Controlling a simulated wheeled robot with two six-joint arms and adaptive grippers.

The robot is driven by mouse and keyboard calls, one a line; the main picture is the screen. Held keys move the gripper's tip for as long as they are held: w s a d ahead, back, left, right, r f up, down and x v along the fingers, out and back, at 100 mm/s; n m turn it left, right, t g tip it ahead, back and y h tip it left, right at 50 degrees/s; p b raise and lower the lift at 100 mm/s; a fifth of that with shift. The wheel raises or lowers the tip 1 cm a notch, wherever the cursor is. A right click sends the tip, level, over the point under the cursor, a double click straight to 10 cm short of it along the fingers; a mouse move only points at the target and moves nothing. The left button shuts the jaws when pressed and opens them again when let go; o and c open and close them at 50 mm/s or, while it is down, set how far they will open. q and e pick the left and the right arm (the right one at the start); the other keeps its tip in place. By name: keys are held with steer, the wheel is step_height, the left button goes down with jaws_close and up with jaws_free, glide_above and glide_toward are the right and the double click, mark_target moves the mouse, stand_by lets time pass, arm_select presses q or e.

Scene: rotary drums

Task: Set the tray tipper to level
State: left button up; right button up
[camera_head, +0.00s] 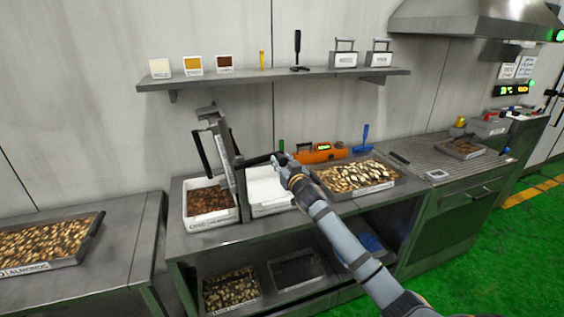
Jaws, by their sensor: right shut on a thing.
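The tray tipper (223,148) stands on the middle steel bench as a grey frame with a steeply tilted, nearly upright panel. A dark bar-like handle (201,152) shows on its left side. My right gripper (272,160) is at the right side of the tipper, shut on a thin dark part that runs left to the panel's edge. It looks like part of the tipper, but the fingers hide most of it. My left gripper is not in view.
A bin of brown pieces (207,201) and a white bin (266,187) sit below the tipper. A tray of nuts (357,177) lies right of my arm, with an orange tool (318,155) behind. A wall shelf (270,79) runs above. An almond tray (45,241) is far left.

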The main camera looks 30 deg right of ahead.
jaws_close()
steer(key=shift+f, duration=0.1)
step_height(320, 180, down, 10)
steer(key=a+m+b, duration=0.3)
steer(key=m+b, duration=0.6)
steer(key=b, duration=0.5)
steer(key=w+a+f+m+b, duration=0.3)
steer(key=a+f+m+b, duration=0.1)
steer(key=a+m+b, duration=0.5)
steer(key=shift+a+f+m+b, duration=0.3)
steer(key=shift+a+f+m, duration=0.1)
steer(key=shift+m, duration=0.3)
stand_by(0.4)
stand_by(0.4)
